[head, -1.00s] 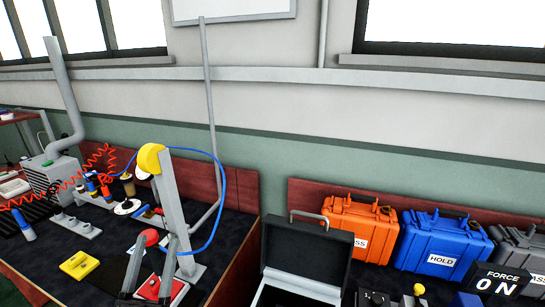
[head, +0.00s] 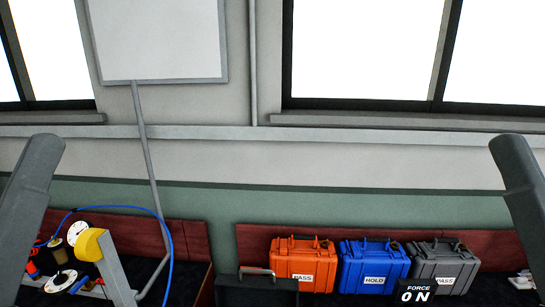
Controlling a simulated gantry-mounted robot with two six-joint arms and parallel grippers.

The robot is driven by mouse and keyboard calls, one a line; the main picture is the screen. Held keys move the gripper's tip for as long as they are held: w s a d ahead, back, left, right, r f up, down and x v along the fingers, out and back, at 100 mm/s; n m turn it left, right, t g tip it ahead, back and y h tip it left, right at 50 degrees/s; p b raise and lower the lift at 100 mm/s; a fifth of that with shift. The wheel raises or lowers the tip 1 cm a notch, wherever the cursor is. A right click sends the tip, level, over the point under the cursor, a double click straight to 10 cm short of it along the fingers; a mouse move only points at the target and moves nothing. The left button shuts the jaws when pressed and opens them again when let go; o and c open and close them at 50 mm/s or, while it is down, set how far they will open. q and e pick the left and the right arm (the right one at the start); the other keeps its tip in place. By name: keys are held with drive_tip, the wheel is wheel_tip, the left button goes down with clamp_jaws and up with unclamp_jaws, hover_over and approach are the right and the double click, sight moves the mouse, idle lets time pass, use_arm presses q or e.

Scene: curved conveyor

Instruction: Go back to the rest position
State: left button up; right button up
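Neither of my grippers shows in the head view. Two dark grey rounded links, which look like parts of my arms, stand up at the left edge and the right edge of the picture. Their lower ends run out of view, so I see no fingers and nothing held.
An orange case (head: 302,264), a blue case (head: 373,267) and a grey case (head: 442,267) stand against the wall. A black box (head: 256,289) and a "FORCE 0 N" display (head: 416,293) are in front. A grey stand with a yellow top (head: 88,246) is at lower left.

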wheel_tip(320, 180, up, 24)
drive_tip(key=p, duration=2)
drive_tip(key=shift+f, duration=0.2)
